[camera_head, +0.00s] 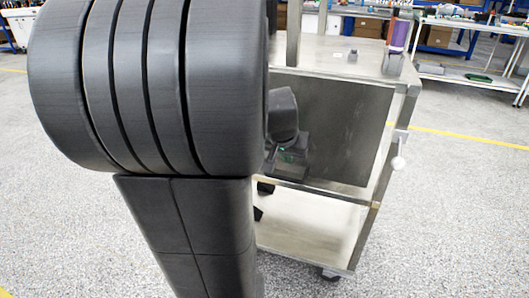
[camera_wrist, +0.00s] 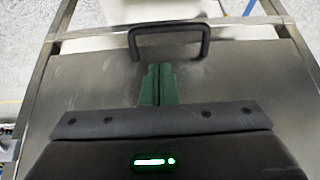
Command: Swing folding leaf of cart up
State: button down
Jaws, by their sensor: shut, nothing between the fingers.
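The cart (camera_head: 315,55) stands in front of me. Its folding leaf (camera_head: 345,130), a dark grey metal panel, hangs down below the top edge in the head view. In the wrist view the leaf (camera_wrist: 80,88) fills most of the picture, with a black bar handle (camera_wrist: 168,27) near its far edge. My gripper (camera_wrist: 159,68) has its green fingers together, with nothing between them. The fingertips point toward the handle and appear just short of it, over the leaf. I cannot tell whether they touch the panel. In the head view my arm hides part of the leaf and the handle.
A purple-and-orange item (camera_head: 399,35) and a small grey piece (camera_head: 353,55) are on the cart top. The lower shelf (camera_head: 310,225) looks bare. Open floor (camera_head: 455,210) lies to the right.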

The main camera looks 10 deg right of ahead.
aim_at(291, 170)
jog(key=b+x, duration=0.3)
jog(key=x, duration=0.6)
jog(key=shift+d+f, duration=0.2)
jog(key=shift+f, duration=0.15)
jog(key=shift+r, duration=0.1)
jog(key=s+a+r+g+y+p, duration=0.2)
jog(key=s+a+r+g+p, duration=0.3)
jog(key=s+p, duration=0.5)
jog(key=s+a+r+g+y+p, duration=0.25)
jog(key=s+a+r+p, duration=0.35)
jog(key=p, duration=0.8)
jog(key=s+r+g+y+p, duration=0.2)
jog(key=s+r+g+p, duration=0.1)
jog(key=r+p, duration=1.7)
jog(key=shift+a+r+g+y, duration=0.35)
jog(key=shift+a+r+g, duration=0.1)
jog(key=shift+r+g, duration=0.3)
jog(key=shift+s, duration=0.15)
